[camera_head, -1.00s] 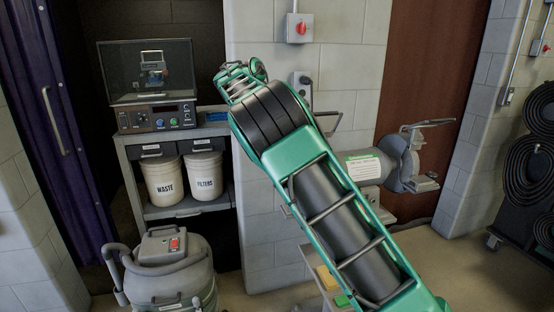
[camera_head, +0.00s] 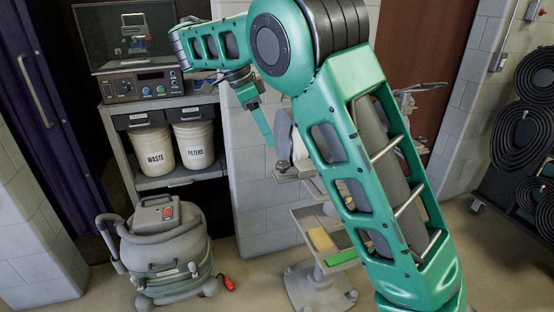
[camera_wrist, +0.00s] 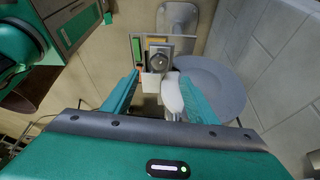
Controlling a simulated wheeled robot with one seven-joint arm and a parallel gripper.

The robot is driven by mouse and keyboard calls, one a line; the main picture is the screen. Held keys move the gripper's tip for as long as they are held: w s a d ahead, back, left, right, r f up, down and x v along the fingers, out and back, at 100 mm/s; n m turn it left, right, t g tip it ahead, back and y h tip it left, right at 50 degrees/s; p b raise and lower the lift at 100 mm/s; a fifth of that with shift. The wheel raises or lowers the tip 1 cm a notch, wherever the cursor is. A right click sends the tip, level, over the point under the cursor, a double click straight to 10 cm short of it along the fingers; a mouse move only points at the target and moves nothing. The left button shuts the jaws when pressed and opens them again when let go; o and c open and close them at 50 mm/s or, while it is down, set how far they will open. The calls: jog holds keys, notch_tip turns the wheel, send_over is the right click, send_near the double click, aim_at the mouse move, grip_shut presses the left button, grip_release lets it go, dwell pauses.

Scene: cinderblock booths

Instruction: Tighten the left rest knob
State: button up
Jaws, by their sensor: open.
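The bench grinder stands on a pedestal, mostly hidden behind my arm in the head view. Its left tool rest (camera_head: 290,173) juts out to the left below the left wheel (camera_head: 283,132). In the wrist view, a large grey round part (camera_wrist: 218,82) of the grinder is on the right, with a pale part beside the right finger. A dark round part (camera_wrist: 158,62), which looks like the rest knob, shows on a grey square piece beyond the fingertips. My gripper (camera_wrist: 160,80) is open and empty, pointing down. In the head view my gripper (camera_head: 267,130) is just left of the grinder.
The pedestal's tray holds a yellow block (camera_head: 320,239) and a green item (camera_head: 341,257). A shop vacuum (camera_head: 164,250) stands on the floor at left. A cart (camera_head: 180,178) with two buckets stands behind. Hose coils hang at right. The block wall is close behind the grinder.

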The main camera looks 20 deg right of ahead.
aim_at(281, 163)
jog(key=shift+x, duration=5.25)
jog(key=shift+a, duration=0.1)
jog(key=c, duration=1.1)
